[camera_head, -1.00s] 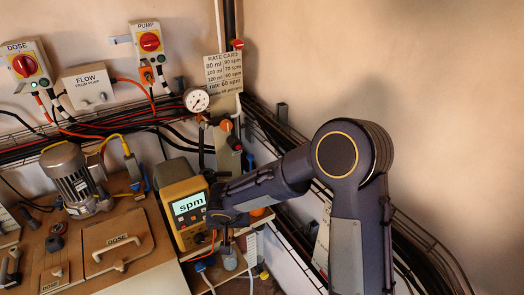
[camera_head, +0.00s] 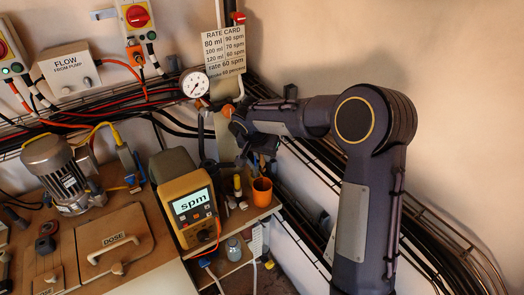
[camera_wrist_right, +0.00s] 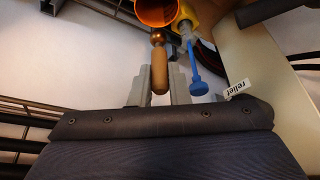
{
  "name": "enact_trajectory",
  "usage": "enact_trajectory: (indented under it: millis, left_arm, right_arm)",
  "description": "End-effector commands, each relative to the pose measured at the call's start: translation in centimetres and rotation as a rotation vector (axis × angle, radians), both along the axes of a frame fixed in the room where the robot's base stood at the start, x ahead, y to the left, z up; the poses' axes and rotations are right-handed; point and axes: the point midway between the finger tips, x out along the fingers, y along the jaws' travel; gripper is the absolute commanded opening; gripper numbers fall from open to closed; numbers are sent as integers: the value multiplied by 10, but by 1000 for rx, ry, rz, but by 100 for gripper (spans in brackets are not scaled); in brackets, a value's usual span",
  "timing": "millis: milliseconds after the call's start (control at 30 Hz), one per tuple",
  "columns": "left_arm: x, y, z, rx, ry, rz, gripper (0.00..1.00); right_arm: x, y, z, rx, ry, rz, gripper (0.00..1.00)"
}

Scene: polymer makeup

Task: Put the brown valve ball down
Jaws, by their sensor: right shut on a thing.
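My right gripper (camera_head: 259,158) hangs near the wall, above and behind an orange cup (camera_head: 262,192). In the right wrist view its two grey fingers (camera_wrist_right: 160,78) stand either side of a brown piece, the brown valve ball (camera_wrist_right: 159,70), which has a wooden stem and a coppery ball at its far end. The fingers are shut on the stem. In the head view the held piece is too small and dark to make out. An orange round opening (camera_wrist_right: 155,10) lies just beyond the coppery ball. My left gripper is out of view.
A yellow meter reading "spm" (camera_head: 191,205) stands left of the cup, with small items on the shelf between them. A blue-ended stem (camera_wrist_right: 198,87) and a "relief" label (camera_wrist_right: 236,90) are close right of the fingers. Cable racks (camera_head: 300,150) run along the wall.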

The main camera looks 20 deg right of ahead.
Motion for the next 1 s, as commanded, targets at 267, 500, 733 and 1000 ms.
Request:
enact_trajectory:
  millis: [267, 500, 733, 1000]
  left_arm:
    - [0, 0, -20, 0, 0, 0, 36]
    - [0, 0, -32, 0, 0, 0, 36]
    - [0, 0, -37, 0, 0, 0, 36]
    - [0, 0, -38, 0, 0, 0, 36]
  right_arm:
    - [0, 0, -38, 0, 1, 0, 0]
    - [0, 0, -63, 0, 1, 1, 0]
    - [0, 0, -76, -1, 1, 1, 0]
    - [0, 0, -78, 0, 0, 1, 0]
